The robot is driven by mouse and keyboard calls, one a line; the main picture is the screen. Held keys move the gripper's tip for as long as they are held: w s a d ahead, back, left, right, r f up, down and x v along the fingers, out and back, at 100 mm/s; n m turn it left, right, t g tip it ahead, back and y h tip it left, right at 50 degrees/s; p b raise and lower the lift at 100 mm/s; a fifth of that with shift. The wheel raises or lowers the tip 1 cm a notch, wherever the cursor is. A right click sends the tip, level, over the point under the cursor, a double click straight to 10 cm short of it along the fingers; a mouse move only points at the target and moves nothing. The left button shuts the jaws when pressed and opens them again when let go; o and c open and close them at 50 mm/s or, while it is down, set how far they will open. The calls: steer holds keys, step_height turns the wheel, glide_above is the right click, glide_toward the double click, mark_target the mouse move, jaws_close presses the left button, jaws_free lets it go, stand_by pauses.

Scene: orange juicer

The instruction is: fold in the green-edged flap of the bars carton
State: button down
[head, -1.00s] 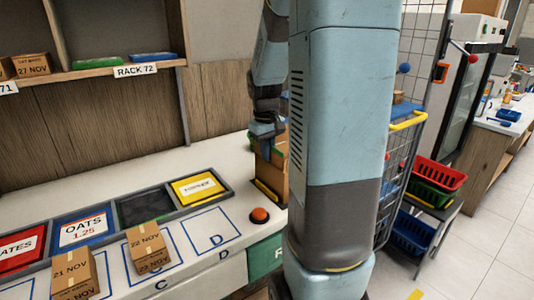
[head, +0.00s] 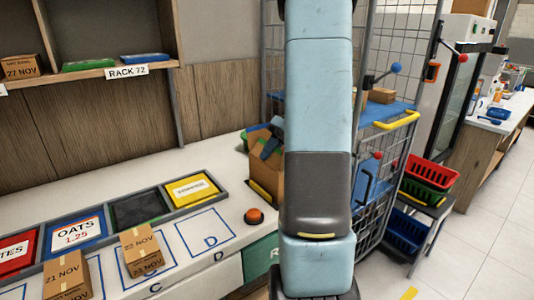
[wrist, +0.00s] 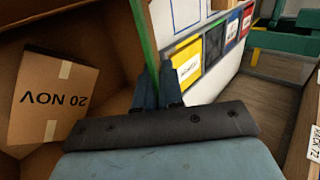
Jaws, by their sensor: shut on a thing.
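The open brown bars carton (head: 268,178) stands on the counter's far right end, partly hidden by my own body in the head view. In the wrist view I look into its open top, past the brown wall (wrist: 105,20). The green-edged flap (wrist: 142,35) runs down from the top of the wrist view to my fingers. My gripper (wrist: 158,82) is shut on this flap at its green edge. In the head view my gripper (head: 268,148) is small at the carton's top, and its grip is unclear there.
A small box marked 20 NOV (wrist: 52,97) lies inside the carton. A red button (head: 254,216) is on the counter in front of the carton. Labelled bins (head: 192,189) and small dated boxes (head: 141,249) are to the left. A wire cage cart (head: 398,135) stands to the right.

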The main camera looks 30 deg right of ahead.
steer(key=shift+d+f+y, duration=0.1)
steer(key=shift+f+y, duration=0.05)
steer(key=shift+y, duration=0.35)
steer(key=c, duration=1.3)
jaws_free()
steer(key=shift+c, duration=0.2)
steer(key=shift+d, duration=0.1)
steer(key=v, duration=1.3)
steer(key=shift+d, duration=0.4)
steer(key=shift+a, duration=0.1)
